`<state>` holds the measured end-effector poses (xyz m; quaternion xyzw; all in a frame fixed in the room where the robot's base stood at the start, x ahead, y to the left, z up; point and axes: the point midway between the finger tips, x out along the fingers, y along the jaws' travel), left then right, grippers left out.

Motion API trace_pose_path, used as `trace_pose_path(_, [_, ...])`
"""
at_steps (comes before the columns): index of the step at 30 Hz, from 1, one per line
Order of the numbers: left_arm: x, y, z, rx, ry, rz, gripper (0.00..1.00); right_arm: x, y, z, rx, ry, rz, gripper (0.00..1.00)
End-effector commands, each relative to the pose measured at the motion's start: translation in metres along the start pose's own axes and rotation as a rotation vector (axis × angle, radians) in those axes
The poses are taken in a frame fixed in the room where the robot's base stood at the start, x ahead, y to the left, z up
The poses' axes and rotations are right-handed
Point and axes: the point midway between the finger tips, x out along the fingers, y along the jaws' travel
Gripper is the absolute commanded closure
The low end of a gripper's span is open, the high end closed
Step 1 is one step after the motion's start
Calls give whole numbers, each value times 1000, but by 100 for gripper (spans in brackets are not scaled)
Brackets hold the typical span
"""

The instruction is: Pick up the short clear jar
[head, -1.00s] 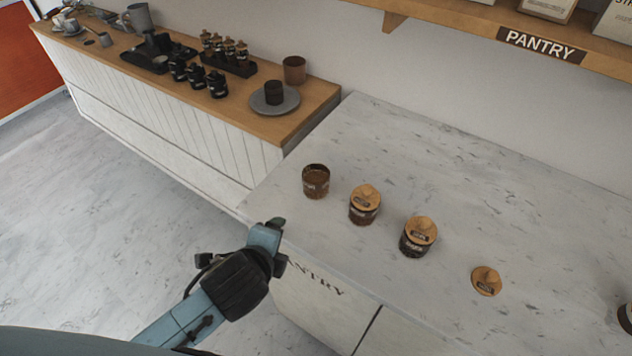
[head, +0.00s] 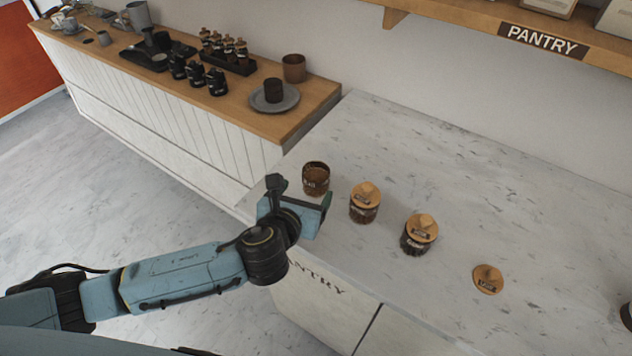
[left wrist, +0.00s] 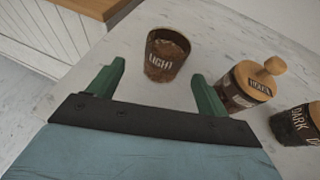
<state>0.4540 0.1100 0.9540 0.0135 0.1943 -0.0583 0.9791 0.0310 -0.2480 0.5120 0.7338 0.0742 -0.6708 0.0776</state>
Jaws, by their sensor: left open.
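The short clear jar (head: 316,179) stands upright and lidless on the marble counter, with brown contents and a label. In the left wrist view the jar (left wrist: 166,55) reads "LIGHT" and lies beyond the fingertips, between their lines. My left gripper (head: 302,190) is open and empty at the counter's front edge, just short of the jar; its two green fingers also show in the left wrist view (left wrist: 162,82). I see no contact between the fingers and the jar. My right gripper is not in view.
Two wooden-lidded jars, the middle one (head: 365,202) and the right one (head: 419,235), stand to the right of the clear jar. A loose wooden lid (head: 488,279) lies farther right. A wooden-topped counter (head: 320,95) adjoins at the left. The marble behind the jars is clear.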

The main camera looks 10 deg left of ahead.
Motion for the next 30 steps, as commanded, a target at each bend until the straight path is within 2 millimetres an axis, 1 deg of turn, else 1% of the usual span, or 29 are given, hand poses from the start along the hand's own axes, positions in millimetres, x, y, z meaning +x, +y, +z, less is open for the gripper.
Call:
trace_pose_path(1, [6, -1, 0, -1, -1, -1, 22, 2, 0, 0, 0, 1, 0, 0])
trace_pose_path(5, [13, -1, 0, -2, 0, -1, 22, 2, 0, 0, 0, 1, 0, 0])
trace_pose_path(8, [22, -3, 0, -4, 0, -1, 22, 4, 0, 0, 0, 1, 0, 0])
trace_pose_path(12, [43, -7, -2, -4, 0, 0, 22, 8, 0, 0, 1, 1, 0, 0])
trace_pose_path(15, [56, -6, -2, -2, 0, 0, 22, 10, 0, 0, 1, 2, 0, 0])
trace_pose_path(19, [63, -7, -2, -3, 2, -2, 22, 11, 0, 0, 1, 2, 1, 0])
trace_pose_path(25, [63, -6, -1, -3, 2, -2, 22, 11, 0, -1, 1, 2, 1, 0])
trace_pose_path(26, [63, -6, -1, -3, 2, -2, 23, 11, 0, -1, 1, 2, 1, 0])
trace_pose_path(30, [63, -6, -1, -3, 2, -2, 41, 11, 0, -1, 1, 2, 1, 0])
